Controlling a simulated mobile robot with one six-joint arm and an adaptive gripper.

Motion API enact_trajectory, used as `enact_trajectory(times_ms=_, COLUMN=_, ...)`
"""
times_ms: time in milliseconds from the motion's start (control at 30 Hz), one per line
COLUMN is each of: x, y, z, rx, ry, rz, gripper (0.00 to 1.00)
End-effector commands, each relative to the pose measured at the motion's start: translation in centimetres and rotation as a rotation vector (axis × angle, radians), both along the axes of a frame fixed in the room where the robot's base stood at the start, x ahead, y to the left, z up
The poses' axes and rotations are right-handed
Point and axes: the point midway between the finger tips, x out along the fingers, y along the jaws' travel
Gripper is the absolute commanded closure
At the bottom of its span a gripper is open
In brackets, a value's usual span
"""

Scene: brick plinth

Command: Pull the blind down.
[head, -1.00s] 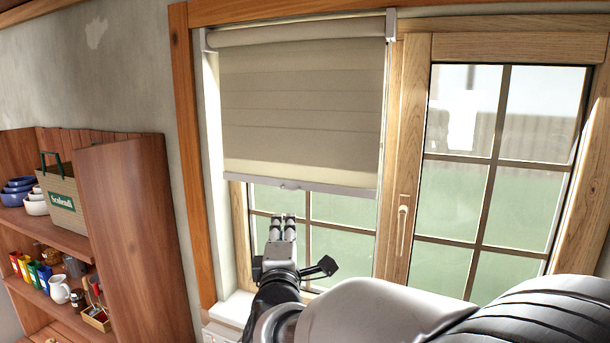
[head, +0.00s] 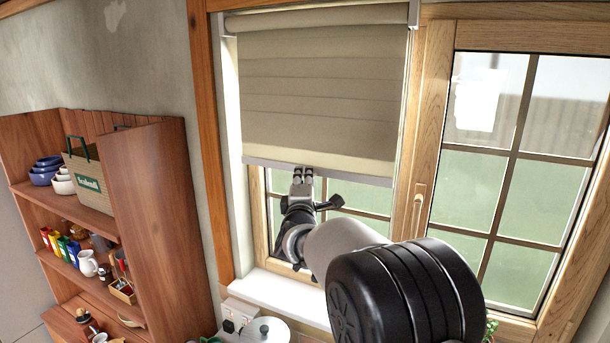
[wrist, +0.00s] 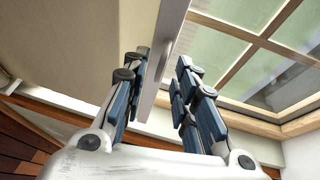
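The beige blind (head: 318,100) hangs over the upper part of the left window, with its pale bottom bar (head: 352,177) across the panes. My gripper (head: 303,172) is at this bar, left of its middle, and covers the place where a small pull tab showed earlier. In the wrist view my gripper (wrist: 160,72) has its two blue-padded fingers apart. The bottom bar (wrist: 161,45) runs up between them, with a gap visible on the right side. I cannot tell whether a finger touches it. The tab is hidden.
A wooden-framed window (head: 500,150) with a handle (head: 418,208) is to the right. A white sill (head: 285,292) lies below. A wooden shelf (head: 155,215) with bowls, a bag and jars stands at the left.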

Motion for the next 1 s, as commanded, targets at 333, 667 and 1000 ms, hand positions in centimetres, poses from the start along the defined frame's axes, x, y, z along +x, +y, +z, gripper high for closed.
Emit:
enact_trajectory(times_ms=333, x=1.10, y=0.02, z=0.11, rx=0.000, ry=0.000, rz=0.000, gripper=0.74)
enact_trajectory(times_ms=667, x=1.06, y=0.02, z=0.12, rx=0.000, ry=0.000, rz=0.000, gripper=0.88)
enact_trajectory(times_ms=1000, x=1.05, y=0.02, z=0.14, rx=0.000, ry=-0.001, rz=0.000, gripper=1.00)
